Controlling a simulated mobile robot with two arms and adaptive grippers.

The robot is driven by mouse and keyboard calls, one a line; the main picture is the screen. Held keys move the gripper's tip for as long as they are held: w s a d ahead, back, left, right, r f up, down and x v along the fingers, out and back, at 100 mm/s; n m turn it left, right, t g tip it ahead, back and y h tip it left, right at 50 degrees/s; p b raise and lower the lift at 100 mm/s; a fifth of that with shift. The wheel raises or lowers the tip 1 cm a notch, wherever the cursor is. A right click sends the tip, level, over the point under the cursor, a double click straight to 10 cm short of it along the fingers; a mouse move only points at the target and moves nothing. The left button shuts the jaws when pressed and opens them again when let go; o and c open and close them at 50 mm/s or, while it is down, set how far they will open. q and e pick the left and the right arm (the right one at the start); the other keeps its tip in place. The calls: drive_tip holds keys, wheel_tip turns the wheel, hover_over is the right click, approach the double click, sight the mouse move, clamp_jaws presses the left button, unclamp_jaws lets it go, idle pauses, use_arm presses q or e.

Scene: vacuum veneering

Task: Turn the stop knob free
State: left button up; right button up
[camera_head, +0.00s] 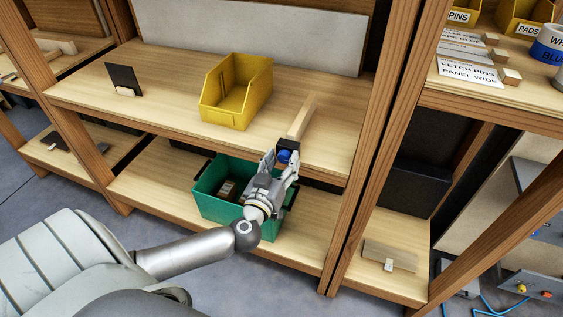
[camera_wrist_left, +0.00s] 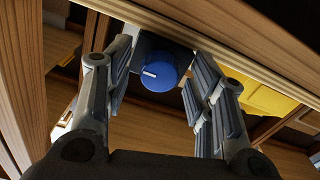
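The stop knob (camera_head: 285,155) is blue and sits on a dark block (camera_head: 289,144) at the front edge of the middle shelf. In the left wrist view the knob (camera_wrist_left: 153,71) faces me, and a short white mark on its face lies nearly level. My left gripper (camera_head: 281,163) is at the knob, with one finger on each side. In the left wrist view the fingers of my left gripper (camera_wrist_left: 160,82) are apart, with gaps showing between them and the knob. My right gripper is not in view.
A light wooden strip (camera_head: 302,118) runs back from the block. A yellow bin (camera_head: 222,112) stands left of it on the shelf (camera_head: 165,90). A green crate (camera_head: 213,207) is on the lower shelf, beneath my left gripper. A wooden post (camera_head: 372,150) rises close on the right.

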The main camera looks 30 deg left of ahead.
use_arm(q)
drive_tip(key=c, duration=0.8)
drive_tip(key=shift+r+n+p, duration=0.15)
drive_tip(key=shift+n+p, duration=0.85)
drive_tip(key=shift+p, duration=0.2)
drive_tip(key=shift+n+p, duration=0.7)
drive_tip(key=shift+n, duration=0.2)
drive_tip(key=n+p, duration=0.1)
drive_tip(key=n, duration=0.2)
drive_tip(key=shift+n+p, duration=0.3)
drive_tip(key=shift+p, duration=0.05)
drive_tip(key=n, duration=0.4)
drive_tip(key=shift+p, duration=0.3)
drive_tip(key=n, duration=0.5)
drive_tip(key=shift+n, duration=0.7)
